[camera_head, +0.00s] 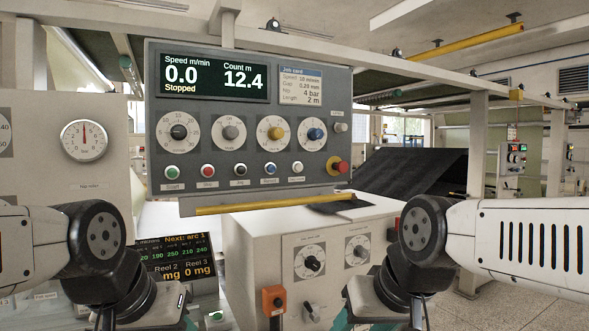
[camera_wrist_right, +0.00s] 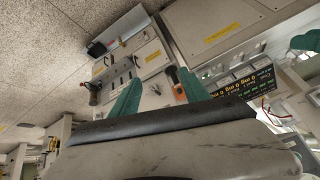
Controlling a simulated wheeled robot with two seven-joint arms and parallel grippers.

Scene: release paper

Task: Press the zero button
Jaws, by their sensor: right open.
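The grey control panel (camera_head: 205,105) hangs in the middle of the head view. Its display reads speed 0.0, count 12.4 and "Stopped". Below the dials is a row of buttons: green (camera_head: 172,172), red (camera_head: 208,170), black (camera_head: 240,169), blue (camera_head: 270,168) and white (camera_head: 297,167). The labels are mostly too small to read; the white button may be zero. My right gripper (camera_wrist_right: 158,77) is open and empty, its teal fingers apart in the wrist view. In the head view it is low, below the panel, apart from the buttons. My left gripper is mostly cut off at the bottom left; only teal bits show.
A red mushroom button (camera_head: 340,167) sits at the panel's right end. A yellow bar (camera_head: 275,204) runs under the panel. Below stands a white cabinet (camera_head: 270,250) with dials and an orange box (camera_head: 273,299). Open space lies in front of the panel.

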